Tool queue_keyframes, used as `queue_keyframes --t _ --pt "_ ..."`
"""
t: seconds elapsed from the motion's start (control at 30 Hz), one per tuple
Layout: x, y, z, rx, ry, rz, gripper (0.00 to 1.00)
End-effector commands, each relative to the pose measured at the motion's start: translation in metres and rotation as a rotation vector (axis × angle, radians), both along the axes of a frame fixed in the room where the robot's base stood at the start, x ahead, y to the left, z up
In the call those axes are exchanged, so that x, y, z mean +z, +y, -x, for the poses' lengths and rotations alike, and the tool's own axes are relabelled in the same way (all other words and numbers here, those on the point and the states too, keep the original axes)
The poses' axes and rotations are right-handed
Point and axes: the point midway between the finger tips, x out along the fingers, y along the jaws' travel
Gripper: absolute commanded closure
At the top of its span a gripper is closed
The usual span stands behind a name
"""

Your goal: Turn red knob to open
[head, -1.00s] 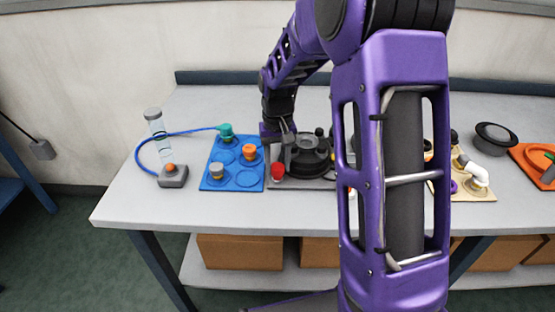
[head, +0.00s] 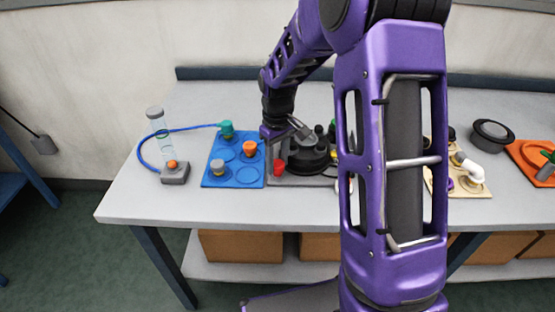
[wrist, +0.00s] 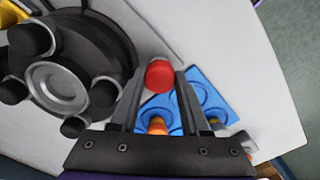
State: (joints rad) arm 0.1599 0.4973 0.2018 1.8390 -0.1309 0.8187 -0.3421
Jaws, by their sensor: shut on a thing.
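The red knob (head: 278,167) stands at the front left corner of a grey plate with a dark round fixture (head: 312,160). In the wrist view the red knob (wrist: 160,75) sits between my fingertips, one finger on each side. My gripper (wrist: 160,82) is shut on it. In the head view my gripper (head: 278,150) comes down from above and behind the knob, and its finger contact is hard to make out. The wrist view shows the dark fixture (wrist: 112,48) with several black knobs to the left of my fingers.
A blue board (head: 219,180) with orange, grey and teal fittings is close to the left of the knob. A grey box (head: 175,174) with an orange button and a clear cylinder (head: 158,128) stand further left. My arm hides part of the table. A dark round cap (head: 492,135) lies at right.

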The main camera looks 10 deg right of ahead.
Motion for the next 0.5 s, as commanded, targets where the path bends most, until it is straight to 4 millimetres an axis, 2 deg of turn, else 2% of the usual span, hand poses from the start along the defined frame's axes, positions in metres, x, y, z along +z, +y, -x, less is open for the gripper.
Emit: queue_keyframes --t 0.3,0.33,0.47,0.5 --pt "0.0009 -0.0001 -0.0009 0.004 -0.004 0.000 1.00" --pt "0.0010 0.0000 -0.0010 0.004 -0.004 0.000 0.51" --pt "0.0008 0.0000 -0.0008 0.004 -0.003 0.001 0.27" --pt "0.0007 -0.0001 -0.0007 0.003 -0.003 0.001 0.24"
